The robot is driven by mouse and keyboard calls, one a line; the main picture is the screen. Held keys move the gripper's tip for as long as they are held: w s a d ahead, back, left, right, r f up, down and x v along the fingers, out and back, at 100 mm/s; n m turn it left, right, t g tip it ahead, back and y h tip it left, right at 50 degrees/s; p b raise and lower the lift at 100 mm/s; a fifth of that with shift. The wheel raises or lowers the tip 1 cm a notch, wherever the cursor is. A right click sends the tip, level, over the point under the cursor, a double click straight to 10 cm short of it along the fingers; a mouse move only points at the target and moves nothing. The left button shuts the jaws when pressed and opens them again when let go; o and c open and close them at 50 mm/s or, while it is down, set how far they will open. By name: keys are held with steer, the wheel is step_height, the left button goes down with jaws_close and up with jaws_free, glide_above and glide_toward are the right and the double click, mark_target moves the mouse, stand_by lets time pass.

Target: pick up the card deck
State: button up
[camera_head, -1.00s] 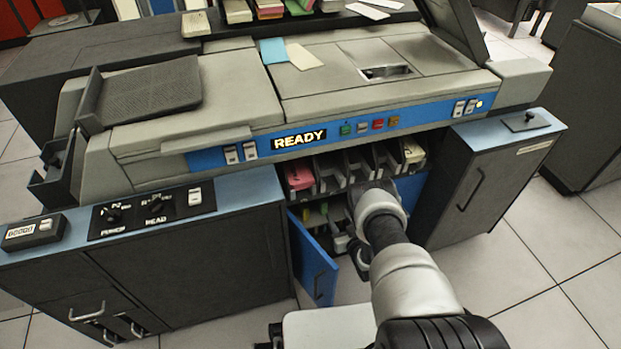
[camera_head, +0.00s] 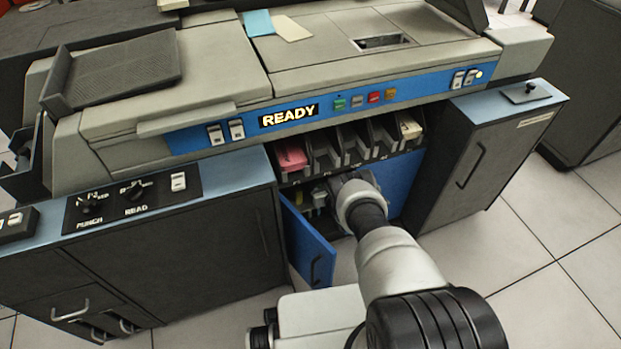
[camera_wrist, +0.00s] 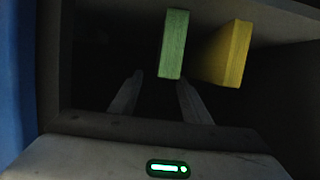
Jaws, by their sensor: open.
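In the wrist view a green card deck (camera_wrist: 173,44) stands upright in a dark compartment, with a yellow card deck (camera_wrist: 233,54) beside it to the right. My gripper (camera_wrist: 157,82) is open and empty, its two fingers apart on either side of the green deck's near end. I cannot tell whether the fingertips reach alongside the deck. In the head view my arm hides the gripper and the green deck.
A blue door (camera_head: 308,245) hangs open left of my arm. Bins above the opening hold a pink deck (camera_head: 291,156) and a cream deck (camera_head: 408,126). A grey cabinet (camera_head: 470,165) stands right of the opening. A blue wall (camera_wrist: 15,75) edges the wrist view's left.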

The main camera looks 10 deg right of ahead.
steer(key=b+x, duration=0.2)
steer(key=x, duration=0.1)
steer(key=b+x, duration=0.1)
steer(key=shift+a+f, duration=0.4)
steer(key=shift+f, duration=0.05)
steer(key=shift+w, duration=0.45)
steer(key=shift+r, duration=0.2)
jaws_close()
